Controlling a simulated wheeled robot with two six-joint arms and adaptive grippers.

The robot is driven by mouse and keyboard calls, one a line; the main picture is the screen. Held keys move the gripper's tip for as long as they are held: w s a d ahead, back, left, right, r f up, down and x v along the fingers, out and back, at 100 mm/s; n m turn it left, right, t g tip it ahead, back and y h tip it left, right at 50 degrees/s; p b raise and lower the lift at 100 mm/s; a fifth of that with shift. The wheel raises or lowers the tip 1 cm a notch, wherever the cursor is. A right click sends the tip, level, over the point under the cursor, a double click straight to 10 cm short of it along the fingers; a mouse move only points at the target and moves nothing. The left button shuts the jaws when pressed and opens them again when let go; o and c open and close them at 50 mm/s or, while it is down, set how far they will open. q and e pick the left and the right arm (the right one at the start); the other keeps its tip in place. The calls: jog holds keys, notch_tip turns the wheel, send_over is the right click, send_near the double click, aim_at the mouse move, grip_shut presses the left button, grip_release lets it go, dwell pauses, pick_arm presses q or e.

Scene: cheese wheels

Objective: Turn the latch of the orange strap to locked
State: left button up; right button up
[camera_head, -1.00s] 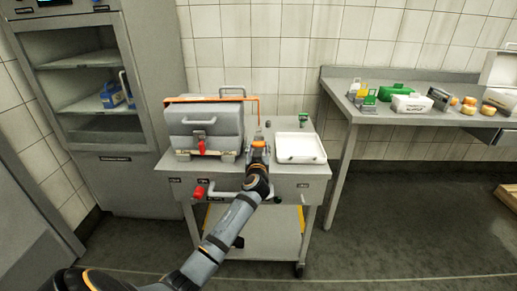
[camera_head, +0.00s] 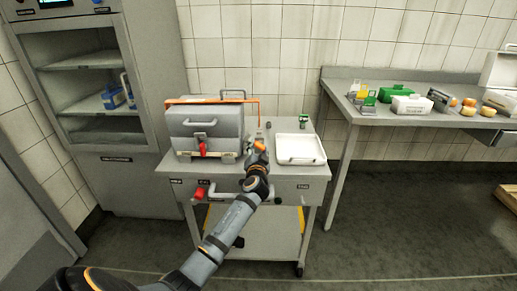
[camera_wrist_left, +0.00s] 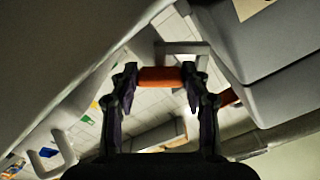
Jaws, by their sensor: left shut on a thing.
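A grey lidded box (camera_head: 185,122) stands on a wheeled cart. The orange strap (camera_head: 215,101) runs across its top and ends at the right side. My left gripper (camera_head: 250,150) is beside the box's right front corner; its fingers are hard to make out there. In the left wrist view my left gripper (camera_wrist_left: 162,90) is shut on an orange bar (camera_wrist_left: 159,77), which looks like the strap's latch. More orange (camera_wrist_left: 230,97) shows behind the finger on the right. The latch's locked or unlocked state cannot be told. My right gripper is out of view.
The cart top (camera_head: 310,172) also holds a white tray (camera_head: 300,147) right of the box and a small green item (camera_head: 304,117). A red latch (camera_head: 202,148) hangs on the box front. A side table (camera_head: 345,86) with several items stands at the right.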

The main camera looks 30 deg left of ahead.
pick_arm(q)
jog(key=m+p, duration=0.1)
jog(key=m, duration=0.2)
jog(key=shift+r, duration=0.1)
jog(key=shift+m, duration=0.4)
jog(key=m+p, duration=0.1)
jog(key=m, duration=0.1)
jog(key=shift+m, duration=0.4)
jog(key=shift+o, duration=0.2)
jog(key=shift+m, duration=0.4)
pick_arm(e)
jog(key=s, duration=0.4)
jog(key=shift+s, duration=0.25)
pick_arm(q)
jog(key=o, duration=1.1)
jog(key=v, duration=1.2)
